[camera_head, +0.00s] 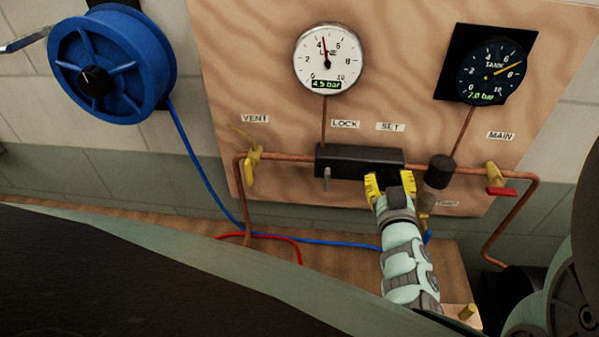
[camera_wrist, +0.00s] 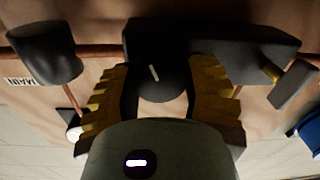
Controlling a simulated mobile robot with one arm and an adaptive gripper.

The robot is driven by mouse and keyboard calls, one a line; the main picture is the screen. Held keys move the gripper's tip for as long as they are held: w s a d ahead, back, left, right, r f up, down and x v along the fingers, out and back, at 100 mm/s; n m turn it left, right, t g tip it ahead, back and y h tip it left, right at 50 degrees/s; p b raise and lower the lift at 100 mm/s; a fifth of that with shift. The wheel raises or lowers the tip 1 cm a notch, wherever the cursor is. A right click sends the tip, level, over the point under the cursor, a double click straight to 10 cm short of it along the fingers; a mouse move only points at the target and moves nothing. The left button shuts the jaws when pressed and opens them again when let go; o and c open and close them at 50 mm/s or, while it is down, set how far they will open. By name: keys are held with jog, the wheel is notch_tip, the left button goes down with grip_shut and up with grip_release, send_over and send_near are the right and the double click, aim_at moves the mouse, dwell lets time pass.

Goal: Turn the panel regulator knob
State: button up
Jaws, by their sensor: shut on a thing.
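The regulator (camera_head: 345,160) is a black block on the wooden panel, under the SET and LOCK labels. Its round dark knob (camera_wrist: 160,76), with a pale index mark, sits between my yellow fingers in the wrist view. My gripper (camera_head: 389,184) reaches up to the block's right end from below and is shut on the knob. In the head view my fingers hide the knob. The white LINE gauge (camera_head: 326,60) above reads 4.5 bar. The black TANK gauge (camera_head: 490,70) reads 7.0 bar. A small grey lock lever (camera_head: 326,180) hangs below the block's left end; it also shows in the wrist view (camera_wrist: 293,84).
A dark cylinder (camera_head: 439,170) stands close to the right of my gripper. A red-handled MAIN valve (camera_head: 500,190) is farther right, a yellow VENT valve (camera_head: 252,166) at left. A blue hose reel (camera_head: 112,65) hangs at upper left. Copper pipes (camera_head: 283,156) run along the panel.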

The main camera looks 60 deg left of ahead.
jog(key=shift+n, duration=0.4)
jog(key=n+b, duration=0.1)
jog(key=n, duration=0.2)
jog(key=shift+s+a+n+b, duration=0.1)
jog(key=shift+a+n+b, duration=0.05)
jog(key=shift+n+b, duration=0.25)
jog(key=n+b, duration=0.2)
jog(key=n, duration=0.2)
jog(key=shift+f, duration=0.15)
jog(key=n+b, duration=0.2)
jog(key=n, duration=0.2)
jog(key=shift+s+n+h, duration=0.15)
jog(key=shift+n+h, duration=0.15)
jog(key=shift+n+b, duration=0.7)
jog(key=shift+n, duration=1.1)
jog(key=o, duration=1.2)
